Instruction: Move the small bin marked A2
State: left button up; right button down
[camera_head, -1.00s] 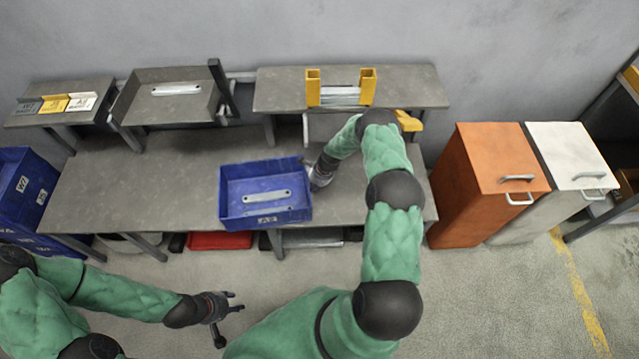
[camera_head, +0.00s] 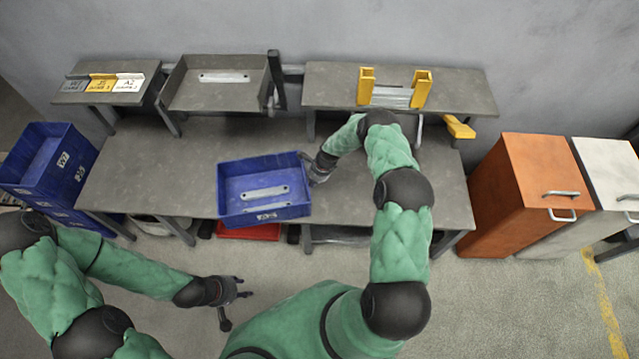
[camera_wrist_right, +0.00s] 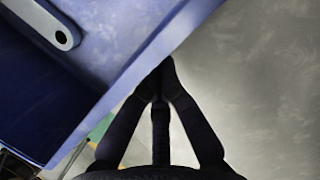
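The small blue bin (camera_head: 292,212) has a label on its front wall that is too small to read surely. A flat galvanized bracket (camera_head: 265,193) with end holes lies in it. My right gripper (camera_head: 312,173) is at the bin's right wall. In the right wrist view, its dark fingers (camera_wrist_right: 160,72) come together at the blue bin's rim (camera_wrist_right: 150,62), their tips partly hidden. The bin appears held over the workbench's front edge. My left gripper (camera_head: 236,299) is empty with fingers spread, in front of the bench and below the bin.
The grey workbench (camera_head: 140,170) is clear to the bin's left. Stacked blue bins (camera_head: 45,165) stand at its left end. A raised tray (camera_head: 215,95) holds another bracket. A shelf (camera_head: 325,80) carries a yellow fixture. Orange (camera_head: 530,190) and white cabinets stand right. A red bin (camera_head: 250,232) sits below.

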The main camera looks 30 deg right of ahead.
jog(key=b, duration=0.4)
send_near(275, 186)
jog(key=x, duration=0.5)
jog(key=shift+w+a+f, duration=0.1)
jog(key=shift+w+a, duration=0.3)
jog(key=shift+a, duration=0.15)
jog(key=shift+r, duration=0.2)
